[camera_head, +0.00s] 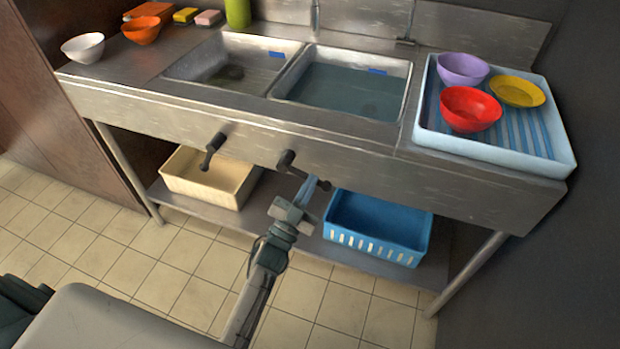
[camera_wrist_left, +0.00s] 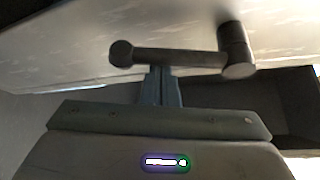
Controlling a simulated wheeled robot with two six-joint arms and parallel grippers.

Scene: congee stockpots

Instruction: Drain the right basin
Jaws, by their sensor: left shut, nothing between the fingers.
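The right basin (camera_head: 345,85) in the steel sink unit holds bluish water, with a dark drain spot showing through it. Two dark lever handles stick out of the front panel: the left lever (camera_head: 212,151) and the right lever (camera_head: 290,163). My left gripper (camera_head: 318,184) is at the free end of the right lever, its fingers pointing up at it. In the left wrist view the right lever (camera_wrist_left: 180,58) runs sideways just beyond the closed fingertips (camera_wrist_left: 160,80). I cannot tell whether they touch. The gripper is shut and empty. My right gripper is not in view.
The left basin (camera_head: 190,62) looks nearly empty. A light blue drying tray (camera_head: 562,160) with purple, red and yellow bowls is at the right. Below, a cream bin (camera_head: 205,187) and a blue basket (camera_head: 375,228) stand on the shelf. White and orange bowls are at the left.

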